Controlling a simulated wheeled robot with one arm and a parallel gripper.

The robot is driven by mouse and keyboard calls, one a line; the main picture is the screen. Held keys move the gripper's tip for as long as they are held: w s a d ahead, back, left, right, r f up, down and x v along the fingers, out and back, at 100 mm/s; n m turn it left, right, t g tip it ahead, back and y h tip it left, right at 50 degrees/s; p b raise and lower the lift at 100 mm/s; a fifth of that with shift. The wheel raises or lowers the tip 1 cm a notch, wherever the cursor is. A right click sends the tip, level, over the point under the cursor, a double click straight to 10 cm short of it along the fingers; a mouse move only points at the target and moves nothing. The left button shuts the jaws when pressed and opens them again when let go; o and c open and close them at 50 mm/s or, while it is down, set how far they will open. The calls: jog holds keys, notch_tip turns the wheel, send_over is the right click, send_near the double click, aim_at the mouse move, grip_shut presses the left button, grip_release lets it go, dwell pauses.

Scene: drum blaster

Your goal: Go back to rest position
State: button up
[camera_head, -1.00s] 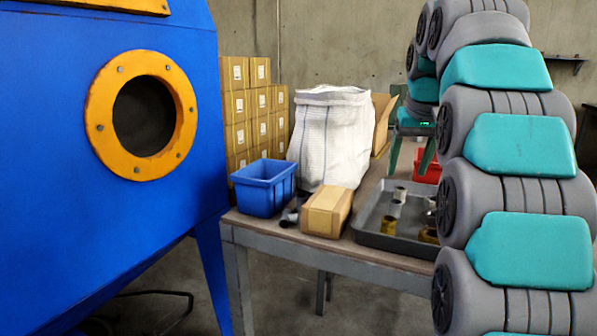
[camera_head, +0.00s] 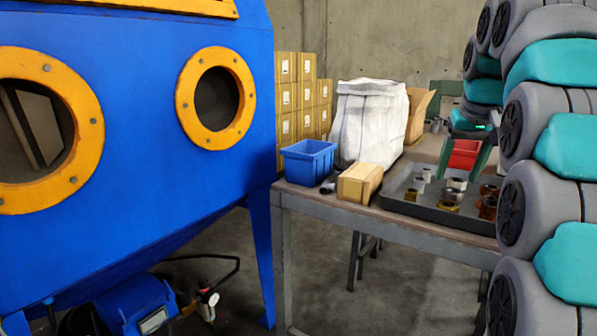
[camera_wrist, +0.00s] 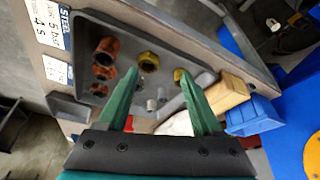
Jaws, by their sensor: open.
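My gripper (camera_head: 468,150) has green fingers and is raised over the table at the right in the head view. In the wrist view the gripper (camera_wrist: 163,105) is open, with its two fingers spread apart and nothing between them. Below it lies a dark grey tray (camera_head: 436,213) with several metal parts, such as nuts and rings. The tray (camera_wrist: 183,38) also shows in the wrist view, beyond the fingertips. My arm fills the right side of the head view.
A table (camera_head: 330,208) carries a blue bin (camera_head: 308,162), cardboard box (camera_head: 360,183), white sack (camera_head: 368,125) and red bin (camera_head: 464,154). A blue cabinet (camera_head: 150,130) with orange-ringed holes stands left. Boxes (camera_head: 297,95) are stacked behind. Floor (camera_head: 400,275) shows below the table.

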jog(key=s+a+f+g, duration=0.2)
jog(key=s+a+f, duration=0.3)
jog(key=s+f, duration=0.5)
jog(key=s+a+f+n+g, duration=0.1)
jog(key=s+a+f, duration=0.4)
jog(key=s+f, duration=0.5)
jog(key=s+a+f+n+g, duration=0.1)
jog(key=s+a+f+g, duration=0.2)
jog(key=s+f, duration=0.7)
jog(key=s+a, duration=0.2)
jog(key=s, duration=0.3)
jog(key=shift+s+a+f+y, duration=0.2)
jog(key=shift+a+f+y, duration=0.05)
jog(key=shift+a+y, duration=0.15)
